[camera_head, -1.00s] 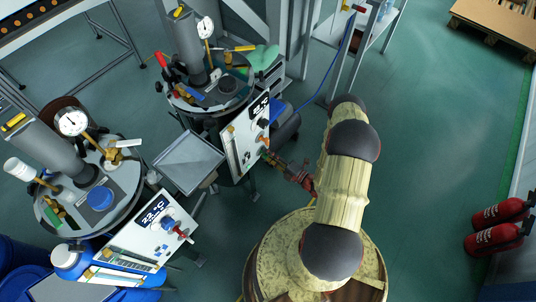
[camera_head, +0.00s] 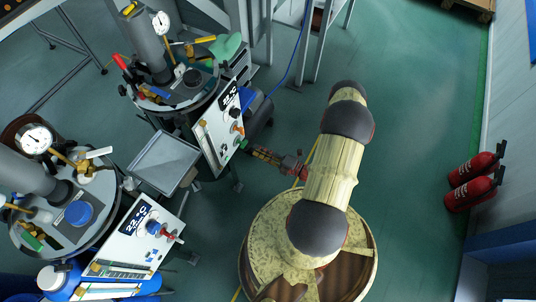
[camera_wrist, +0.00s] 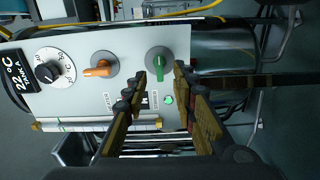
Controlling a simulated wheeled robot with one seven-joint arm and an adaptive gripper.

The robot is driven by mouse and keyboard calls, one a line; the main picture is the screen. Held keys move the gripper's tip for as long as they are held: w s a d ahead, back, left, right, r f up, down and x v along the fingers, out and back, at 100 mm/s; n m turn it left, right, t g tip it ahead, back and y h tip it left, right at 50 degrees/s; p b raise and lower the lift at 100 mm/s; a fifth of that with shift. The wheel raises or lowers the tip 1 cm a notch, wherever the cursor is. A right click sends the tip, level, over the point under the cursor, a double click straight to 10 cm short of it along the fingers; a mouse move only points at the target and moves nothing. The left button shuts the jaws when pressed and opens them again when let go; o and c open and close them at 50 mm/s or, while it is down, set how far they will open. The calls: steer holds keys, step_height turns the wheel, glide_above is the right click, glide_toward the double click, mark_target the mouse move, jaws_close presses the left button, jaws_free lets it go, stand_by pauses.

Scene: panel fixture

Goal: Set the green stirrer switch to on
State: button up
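The grey-white control panel (camera_wrist: 120,85) fills the upper left of the wrist view. The green stirrer switch (camera_wrist: 159,61) sits on a round grey base at its right end, its handle upright in the picture. A small bright green round spot (camera_wrist: 168,100) shows below it. My gripper (camera_wrist: 160,74) is open, its two fingers apart on either side of the switch in the picture. In the head view my gripper (camera_head: 252,150) is just right of the panel (camera_head: 218,130), apparently with a small gap.
An orange switch (camera_wrist: 100,68) and a black dial (camera_wrist: 49,71) are left of the green switch. A grey tray (camera_head: 164,162) and a second panel (camera_head: 142,232) stand lower left in the head view. Floor is clear towards the fire extinguishers (camera_head: 474,176).

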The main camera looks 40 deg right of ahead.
steer(key=v, duration=0.4)
stand_by(0.7)
